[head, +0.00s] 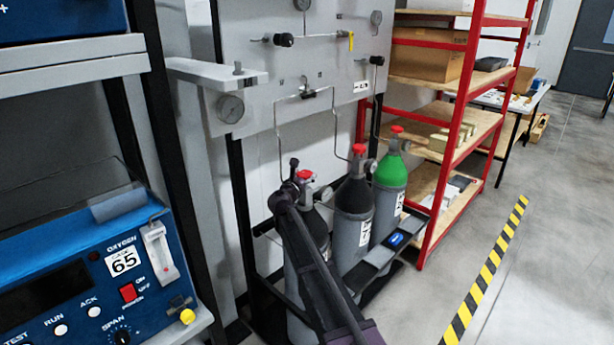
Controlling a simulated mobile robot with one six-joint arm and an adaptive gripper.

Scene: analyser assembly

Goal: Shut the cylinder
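Three gas cylinders stand in a row below the grey panel, each with a red valve knob on top. The left cylinder (318,228) has a dark shoulder, and its red knob (304,174) shows. The middle cylinder (352,222) has a black shoulder and grey body. The right cylinder (388,190) has a green shoulder. My dark arm reaches up from the bottom across the left cylinder and hides much of it. My gripper (291,184) is at the left side of the left cylinder's red knob; I cannot tell whether it touches or how its fingers stand.
A grey panel (262,75) with gauges and thin pipes stands behind the cylinders. A blue oxygen analyser (100,270) is at the left. A red-framed shelf (462,120) stands at the right. The floor beyond the yellow-black stripe (485,275) is clear.

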